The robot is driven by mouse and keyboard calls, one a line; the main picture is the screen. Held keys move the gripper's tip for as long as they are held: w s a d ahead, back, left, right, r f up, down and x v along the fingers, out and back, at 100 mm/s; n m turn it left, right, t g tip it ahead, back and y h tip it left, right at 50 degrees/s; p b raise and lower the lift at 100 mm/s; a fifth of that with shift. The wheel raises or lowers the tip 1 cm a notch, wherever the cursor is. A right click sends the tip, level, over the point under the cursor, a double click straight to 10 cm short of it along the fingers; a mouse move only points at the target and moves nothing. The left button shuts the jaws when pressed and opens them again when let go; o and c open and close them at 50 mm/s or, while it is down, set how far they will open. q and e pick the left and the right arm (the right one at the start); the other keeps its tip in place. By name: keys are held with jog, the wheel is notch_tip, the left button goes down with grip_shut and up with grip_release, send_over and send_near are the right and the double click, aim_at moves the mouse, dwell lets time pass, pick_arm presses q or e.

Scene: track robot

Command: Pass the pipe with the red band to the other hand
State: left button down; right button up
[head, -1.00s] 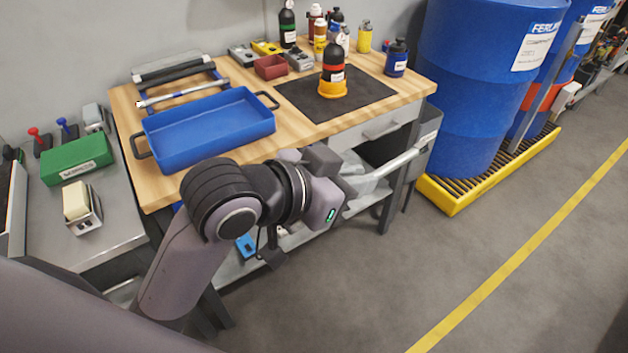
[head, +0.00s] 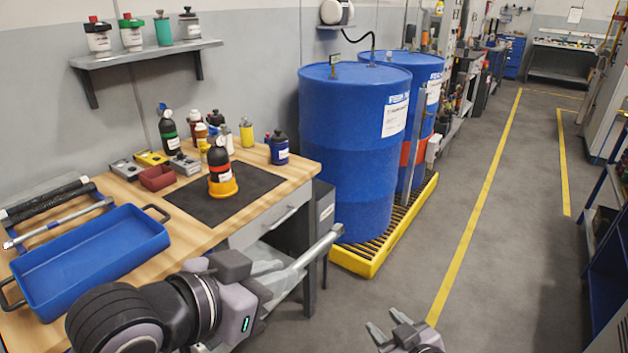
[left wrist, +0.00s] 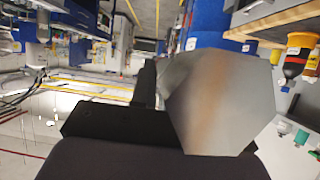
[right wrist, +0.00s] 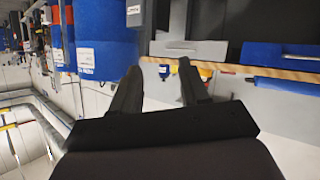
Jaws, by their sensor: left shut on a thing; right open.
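My left gripper (head: 250,270) is shut on a grey pipe (head: 312,252), which juts out to the upper right in front of the bench in the head view. In the left wrist view, the pipe (left wrist: 222,100) fills the middle, close to the camera. No red band shows on its visible part; the rest is hidden by the gripper. My right gripper (head: 390,326) is at the bottom of the head view, open and empty, apart from the pipe and to its lower right. Its two spread fingers (right wrist: 158,88) show in the right wrist view with nothing between them.
A wooden bench (head: 290,190) holds a blue tray (head: 90,255), a rack with other pipes (head: 58,218), a dark mat (head: 250,200) and several bottles. Blue drums (head: 352,150) stand on a yellow-edged pallet (head: 375,265).

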jog(key=w+a+r+n+t+y, duration=0.1)
jog(key=w+a+r+n, duration=0.3)
jog(key=r, duration=0.6)
jog(key=w+a+r+n+y, duration=0.1)
jog(key=w+a+r, duration=0.1)
jog(key=w+r, duration=0.55)
jog(key=w+a+r+n+t+y, duration=0.1)
jog(key=w+a+r+n, duration=0.25)
jog(key=r, duration=0.75)
notch_tip(320, 180, up, 5)
jog(key=n+g+h, duration=0.5)
jog(key=n+g, duration=0.8)
jog(key=n, duration=0.1)
send_over(303, 256)
jog(key=d, duration=0.1)
jog(key=s, duration=0.1)
jog(key=f, duration=0.7)
jog(key=w+a+f, duration=0.1)
jog(key=f, duration=0.3)
jog(key=shift+f, duration=0.3)
